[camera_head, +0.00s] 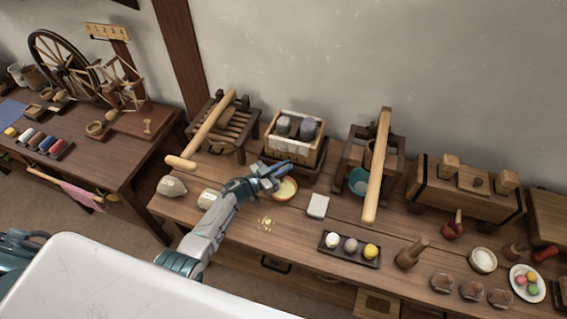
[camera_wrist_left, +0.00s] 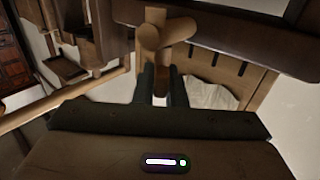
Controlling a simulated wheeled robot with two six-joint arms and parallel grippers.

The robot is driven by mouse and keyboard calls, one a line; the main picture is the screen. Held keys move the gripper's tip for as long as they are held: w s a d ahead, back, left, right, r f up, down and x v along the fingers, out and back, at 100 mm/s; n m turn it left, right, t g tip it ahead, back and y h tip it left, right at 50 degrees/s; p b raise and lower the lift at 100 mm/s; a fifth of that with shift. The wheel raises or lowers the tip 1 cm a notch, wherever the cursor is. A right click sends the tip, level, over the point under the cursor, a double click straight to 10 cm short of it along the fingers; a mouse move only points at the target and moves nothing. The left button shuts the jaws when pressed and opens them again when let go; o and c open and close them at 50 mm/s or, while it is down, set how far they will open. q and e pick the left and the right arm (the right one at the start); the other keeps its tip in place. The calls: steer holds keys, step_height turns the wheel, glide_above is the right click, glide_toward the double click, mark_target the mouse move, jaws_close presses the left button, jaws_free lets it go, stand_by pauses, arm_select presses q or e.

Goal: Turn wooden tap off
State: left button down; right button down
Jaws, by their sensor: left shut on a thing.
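The wooden tap (camera_wrist_left: 165,32) shows in the left wrist view as a short, light brown peg with rounded ends, in front of a dark wooden body. My left gripper (camera_wrist_left: 162,72) is shut on it, with the tap between and just beyond its dark fingertips. The gripper hides the tap there. How far the tap is turned cannot be told. My right gripper is not in view.
Long-handled wooden presses (camera_head: 212,130) (camera_head: 378,165) stand either side of the box. A white block (camera_head: 318,206) and a dark tray (camera_head: 350,249) with several balls lie to the right.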

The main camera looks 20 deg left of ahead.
arm_select(q)
steer(key=shift+w+a+f+m+g+h+b, duration=0.15)
steer(key=shift+m+g+h+b, duration=0.2)
steer(key=shift+m+g+h, duration=0.2)
steer(key=shift+s+d+f+m+g+h+b, duration=0.1)
steer(key=shift+m+g+h+b, duration=0.2)
steer(key=shift+m+g+h, duration=0.25)
steer(key=m+g+h+b, duration=0.2)
steer(key=m+g+b, duration=0.1)
steer(key=g+b, duration=0.1)
steer(key=m+g+h+b, duration=0.2)
steer(key=m+g+b, duration=0.1)
steer(key=g+b, duration=0.1)
steer(key=shift+f+g+b, duration=0.1)
steer(key=shift+g+b, duration=0.2)
steer(key=shift+b, duration=0.15)
steer(key=shift+r+m+g+h+b, duration=0.25)
steer(key=shift+m+g+h+b, duration=0.25)
steer(key=shift+g+b, duration=0.4)
steer(key=c, duration=1.5)
jaws_free()
steer(key=shift+r, duration=0.1)
